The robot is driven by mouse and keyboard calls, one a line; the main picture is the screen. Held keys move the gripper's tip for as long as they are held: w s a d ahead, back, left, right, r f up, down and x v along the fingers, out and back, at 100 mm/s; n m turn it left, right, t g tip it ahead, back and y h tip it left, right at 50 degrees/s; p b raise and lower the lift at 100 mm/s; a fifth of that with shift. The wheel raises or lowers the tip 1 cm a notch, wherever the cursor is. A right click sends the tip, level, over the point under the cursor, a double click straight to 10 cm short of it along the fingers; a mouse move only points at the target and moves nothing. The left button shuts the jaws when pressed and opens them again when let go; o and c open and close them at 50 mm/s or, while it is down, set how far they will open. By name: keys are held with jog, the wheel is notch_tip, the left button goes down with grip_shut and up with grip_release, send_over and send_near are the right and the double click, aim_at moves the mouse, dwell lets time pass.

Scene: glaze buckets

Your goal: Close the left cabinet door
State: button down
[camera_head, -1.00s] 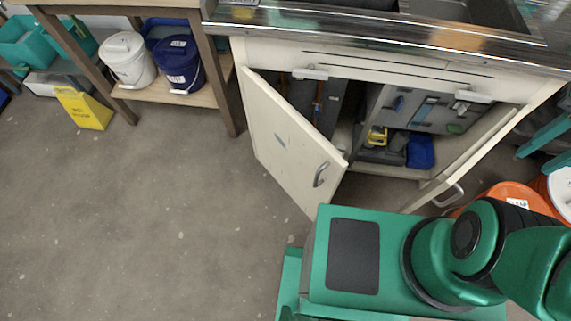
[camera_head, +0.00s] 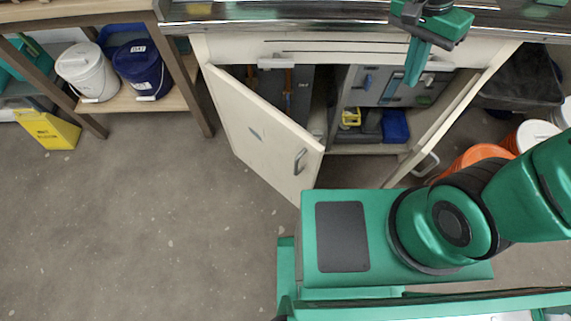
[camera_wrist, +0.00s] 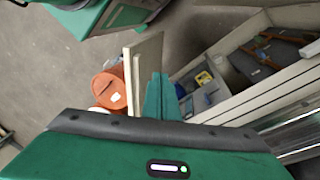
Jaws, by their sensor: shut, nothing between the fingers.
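The left cabinet door (camera_head: 258,130) is a cream panel with a metal handle (camera_head: 300,160). It stands open, swung out toward my base. The right cabinet door (camera_head: 436,128) also stands open, at the right side of the opening, and shows in the wrist view (camera_wrist: 146,75). My gripper (camera_head: 415,65) is shut and empty, in front of the upper right part of the cabinet. In the wrist view my gripper's fingers (camera_wrist: 161,97) are together, pointing toward the cabinet opening. It is apart from the left door, to its right.
Inside the cabinet are a blue bin (camera_head: 396,126) and a yellow item (camera_head: 351,117). An orange bucket (camera_head: 470,158) stands right of the right door. A shelf on the left holds a white bucket (camera_head: 87,72) and a blue bucket (camera_head: 143,69).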

jog(key=s+a+f+m+h, duration=0.1)
jog(key=a+f, duration=0.3)
jog(key=a, duration=0.5)
jog(key=s+a+f+m+t, duration=0.1)
jog(key=a+f, duration=0.2)
jog(key=a, duration=0.5)
jog(key=s+a+f+m+h, duration=0.15)
jog(key=a+f, duration=0.25)
jog(key=a, duration=0.5)
jog(key=s+a+f+m+t, duration=0.1)
jog(key=s+a+f, duration=0.5)
jog(key=s+a, duration=0.2)
jog(key=w+d+f, duration=0.1)
jog(key=d+f, duration=0.6)
jog(key=f, duration=0.2)
jog(key=shift+w+d+f, duration=0.2)
jog(key=shift+d+f, duration=0.05)
jog(key=shift+w, duration=0.1)
